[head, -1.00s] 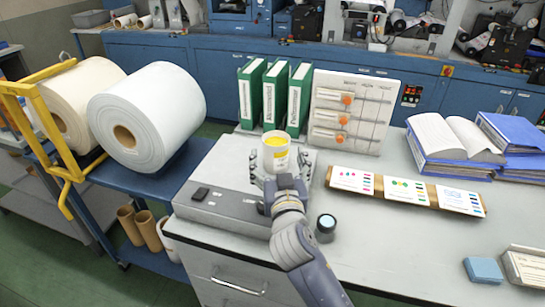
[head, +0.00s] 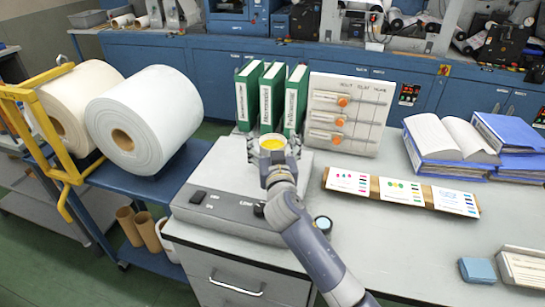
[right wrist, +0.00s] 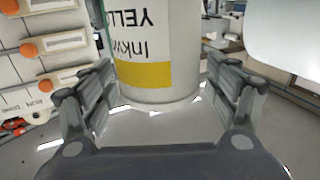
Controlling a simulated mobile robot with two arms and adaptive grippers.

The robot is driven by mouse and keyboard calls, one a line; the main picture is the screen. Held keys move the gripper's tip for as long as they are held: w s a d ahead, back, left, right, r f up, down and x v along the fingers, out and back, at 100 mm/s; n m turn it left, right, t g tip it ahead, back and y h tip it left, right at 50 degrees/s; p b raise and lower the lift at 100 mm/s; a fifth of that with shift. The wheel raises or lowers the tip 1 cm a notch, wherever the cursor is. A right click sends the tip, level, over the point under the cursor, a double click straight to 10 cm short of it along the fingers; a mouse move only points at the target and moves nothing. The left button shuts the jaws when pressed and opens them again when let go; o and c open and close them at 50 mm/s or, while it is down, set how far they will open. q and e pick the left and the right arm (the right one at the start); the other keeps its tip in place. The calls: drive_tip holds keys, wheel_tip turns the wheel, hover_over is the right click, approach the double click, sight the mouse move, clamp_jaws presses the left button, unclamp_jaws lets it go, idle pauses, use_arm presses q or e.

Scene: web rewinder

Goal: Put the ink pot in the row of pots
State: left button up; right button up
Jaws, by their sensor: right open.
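The ink pot (head: 272,144) is white with yellow ink showing at its open top. It stands upright over the grey scale-like device (head: 228,206) on the worktop. In the right wrist view the pot (right wrist: 155,50) shows a yellow band and upside-down lettering with "YELLO". My right gripper (head: 273,153) is open, with a finger on each side of the pot. In the right wrist view gaps show between the fingers and the pot. The gripper hides the pot's lower part in the head view. I make out no row of pots. My left gripper is out of view.
Green binders (head: 271,98) and a panel with orange knobs (head: 345,112) stand behind the pot. A board with printed cards (head: 402,190) lies farther right. The front middle worktop is clear.

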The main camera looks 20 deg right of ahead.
drive_tip(key=c, duration=1.6)
clamp_jaws()
drive_tip(key=shift+r, duration=0.15)
